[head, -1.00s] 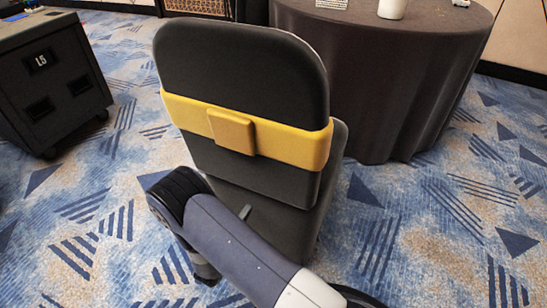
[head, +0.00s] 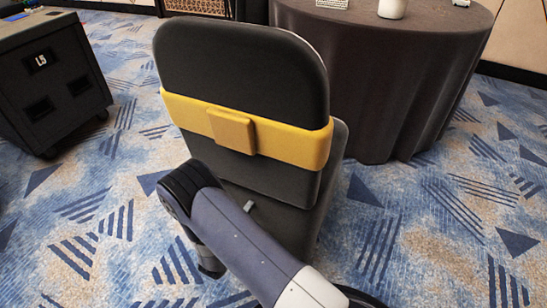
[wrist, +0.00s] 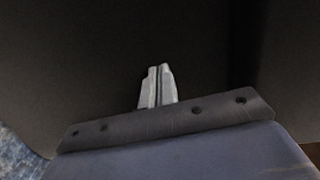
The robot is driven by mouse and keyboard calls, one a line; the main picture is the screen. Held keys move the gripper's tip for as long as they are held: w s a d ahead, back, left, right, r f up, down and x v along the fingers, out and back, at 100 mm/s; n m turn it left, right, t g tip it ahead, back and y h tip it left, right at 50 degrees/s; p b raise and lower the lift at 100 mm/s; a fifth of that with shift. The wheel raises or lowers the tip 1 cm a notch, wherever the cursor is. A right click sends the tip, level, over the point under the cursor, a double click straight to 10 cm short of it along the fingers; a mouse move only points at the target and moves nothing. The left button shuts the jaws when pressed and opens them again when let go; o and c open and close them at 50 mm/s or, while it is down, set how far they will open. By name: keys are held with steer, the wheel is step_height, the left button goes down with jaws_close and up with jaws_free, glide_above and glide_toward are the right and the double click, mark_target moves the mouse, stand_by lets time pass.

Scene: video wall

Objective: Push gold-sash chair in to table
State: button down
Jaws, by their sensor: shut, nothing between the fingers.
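The gold-sash chair (head: 245,65) stands in front of me with its dark back toward me and a gold band (head: 295,147) around it. The round table (head: 375,75) with a dark floor-length cloth is beyond it to the right. A gap of carpet shows between chair and cloth at the right. My gripper (wrist: 157,85) is shut and empty in the wrist view, pointing at a dark surface that fills most of that view, apparently the chair back. Whether the tips touch it I cannot tell. In the head view my arm hides the chair's lower left part and most of the gripper.
A black wheeled case (head: 50,80) marked LS stands at the left. A white cup (head: 392,8) and a small patterned item (head: 332,3) are on the table. Patterned blue carpet (head: 440,220) is clear at the right and between case and chair.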

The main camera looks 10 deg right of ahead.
mark_target(255, 198)
steer(key=shift+b+x, duration=2.1)
steer(key=shift+x, duration=8.65)
steer(key=p+v, duration=0.2)
steer(key=v, duration=0.8)
steer(key=shift+s, duration=0.1)
steer(key=b+x, duration=0.2)
steer(key=x, duration=0.8)
steer(key=shift+s+a, duration=0.1)
steer(key=shift+a, duration=0.05)
steer(key=shift+p+v, duration=1.9)
steer(key=shift+v, duration=6.5)
